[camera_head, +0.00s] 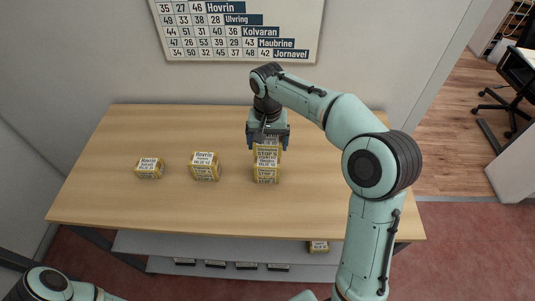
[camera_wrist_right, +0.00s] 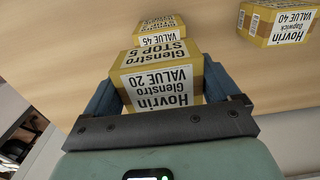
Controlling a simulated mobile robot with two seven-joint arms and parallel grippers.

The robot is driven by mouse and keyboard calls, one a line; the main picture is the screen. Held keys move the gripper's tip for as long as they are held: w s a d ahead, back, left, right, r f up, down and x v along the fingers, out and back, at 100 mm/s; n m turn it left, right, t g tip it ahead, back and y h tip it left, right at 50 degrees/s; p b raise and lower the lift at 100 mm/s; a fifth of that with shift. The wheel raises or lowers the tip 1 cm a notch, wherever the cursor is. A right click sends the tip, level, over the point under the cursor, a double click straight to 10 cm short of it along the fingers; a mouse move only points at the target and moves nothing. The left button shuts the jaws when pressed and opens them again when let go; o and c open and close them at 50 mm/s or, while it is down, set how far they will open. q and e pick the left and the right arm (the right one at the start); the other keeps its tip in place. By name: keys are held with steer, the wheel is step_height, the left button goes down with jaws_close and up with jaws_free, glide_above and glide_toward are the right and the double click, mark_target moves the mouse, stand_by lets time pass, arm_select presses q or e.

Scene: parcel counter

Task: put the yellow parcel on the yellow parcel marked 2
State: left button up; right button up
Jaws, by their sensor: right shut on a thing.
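My right gripper (camera_head: 267,137) is shut on a yellow parcel (camera_head: 268,154) with white labels. In the wrist view this held parcel (camera_wrist_right: 162,78) reads "Hovrin", "Glenstro", "VALUE 20" and "STOP 5", and sits between both fingers. Another yellow parcel (camera_head: 266,175) stands on the table directly beneath it in the head view; its partly hidden label in the wrist view (camera_wrist_right: 160,38) reads "VALUE 45". I cannot tell whether the two touch. Two more yellow parcels stand to the left, a middle one (camera_head: 205,167) and a far-left one (camera_head: 149,168). I cannot make out a plain mark 2.
The wooden table (camera_head: 180,214) has free room in front and behind the parcels. Another yellow parcel (camera_head: 318,246) lies on the lower shelf (camera_head: 215,248). A sign with numbers and names (camera_head: 240,30) hangs on the wall. My left gripper is out of view.

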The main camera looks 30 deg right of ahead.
mark_target(267, 160)
step_height(267, 160, down, 6)
steer(key=shift+r+b, duration=0.2)
steer(key=shift+b, duration=0.15)
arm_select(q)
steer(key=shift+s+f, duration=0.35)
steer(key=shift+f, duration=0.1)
arm_select(e)
steer(key=shift+w, duration=0.15)
steer(key=shift+f, duration=0.15)
steer(key=o, duration=0.8)
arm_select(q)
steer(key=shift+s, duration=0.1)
arm_select(e)
steer(key=shift+o, duration=0.3)
